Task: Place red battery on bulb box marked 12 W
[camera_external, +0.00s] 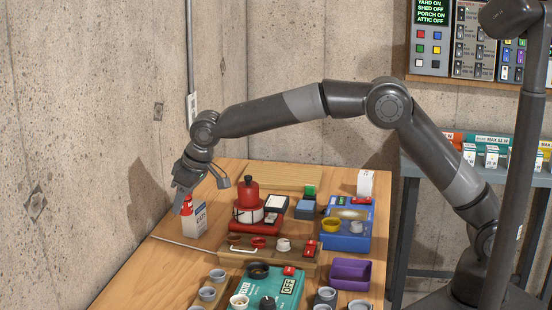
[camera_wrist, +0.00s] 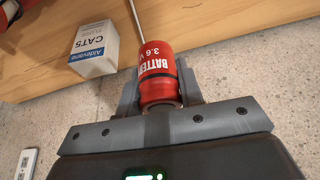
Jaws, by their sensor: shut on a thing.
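My gripper (camera_wrist: 158,95) is shut on a red battery (camera_wrist: 156,70) lettered "BATTERY 3.6 V", which also shows in the external view (camera_external: 187,204). It holds the battery at the table's far left, by the wall. A white and blue box (camera_wrist: 95,50) marked "CAT5" stands close beside the battery, apart from it in the wrist view; it is also in the external view (camera_external: 194,221). Several small white boxes (camera_external: 491,157) stand on the right-hand shelf. A "12 W" mark is not readable on any box.
A red device with a round top (camera_external: 249,200), a blue device (camera_external: 347,228), a green tester (camera_external: 268,288), a purple tray (camera_external: 350,273) and several cups crowd the wooden table (camera_external: 150,275). Another white box (camera_external: 365,184) stands at the back right. The concrete wall (camera_external: 90,130) is close on the left.

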